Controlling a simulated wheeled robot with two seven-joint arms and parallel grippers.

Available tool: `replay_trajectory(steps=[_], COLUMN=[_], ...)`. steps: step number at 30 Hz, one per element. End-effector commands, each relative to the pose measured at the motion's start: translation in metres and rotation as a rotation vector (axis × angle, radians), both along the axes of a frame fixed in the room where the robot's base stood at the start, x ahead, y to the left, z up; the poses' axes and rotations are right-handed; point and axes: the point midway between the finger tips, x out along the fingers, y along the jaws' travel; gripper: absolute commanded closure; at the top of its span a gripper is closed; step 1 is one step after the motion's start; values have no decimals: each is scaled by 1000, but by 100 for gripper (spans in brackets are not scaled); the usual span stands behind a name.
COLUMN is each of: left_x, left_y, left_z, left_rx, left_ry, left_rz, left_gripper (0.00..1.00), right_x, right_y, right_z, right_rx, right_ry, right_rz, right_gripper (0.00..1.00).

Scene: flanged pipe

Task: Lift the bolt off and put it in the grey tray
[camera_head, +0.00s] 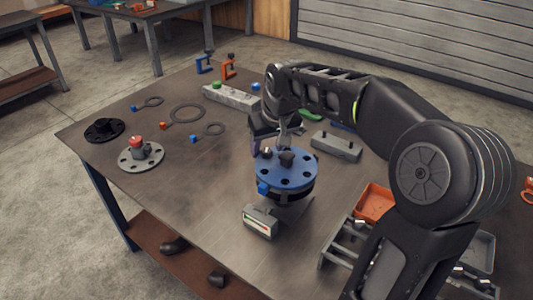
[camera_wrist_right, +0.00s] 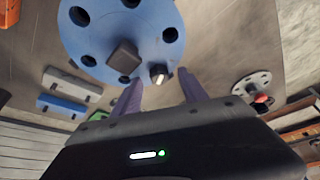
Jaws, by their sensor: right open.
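The blue round flange (camera_head: 300,174) stands on the workbench, with several dark holes in its face. A small bolt (camera_head: 266,152) with a pale top sits near its rim, beside a dark block (camera_head: 287,158). My right gripper (camera_head: 276,143) is open just above the flange. In the right wrist view, the bolt (camera_wrist_right: 158,73) shows between the fingertips of the right gripper (camera_wrist_right: 161,82), with the fingers apart; contact cannot be told. The grey tray (camera_head: 482,250) is at the right, partly hidden behind my right arm. My left gripper is not in view.
An orange tray (camera_head: 375,203) and a rack lie right of the flange. A small gauge box (camera_head: 262,221) stands in front of it. A grey flange with a red-topped part (camera_head: 139,153) and several rings lie left. The bench's front left is clear.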

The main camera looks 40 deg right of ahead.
Motion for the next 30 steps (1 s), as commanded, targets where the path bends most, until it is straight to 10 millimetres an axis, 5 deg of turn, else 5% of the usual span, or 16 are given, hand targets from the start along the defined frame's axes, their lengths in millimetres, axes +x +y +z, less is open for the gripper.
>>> replay_trajectory(steps=[20, 30], left_x=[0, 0], left_y=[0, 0], left_z=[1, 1], left_rx=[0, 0], left_ry=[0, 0], left_rz=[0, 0], left_gripper=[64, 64], right_x=[3, 3], right_y=[-1, -1], right_z=[-7, -7], right_rx=[0, 0], right_ry=[-1, -1], right_rz=[-1, -1], right_gripper=[49, 75])
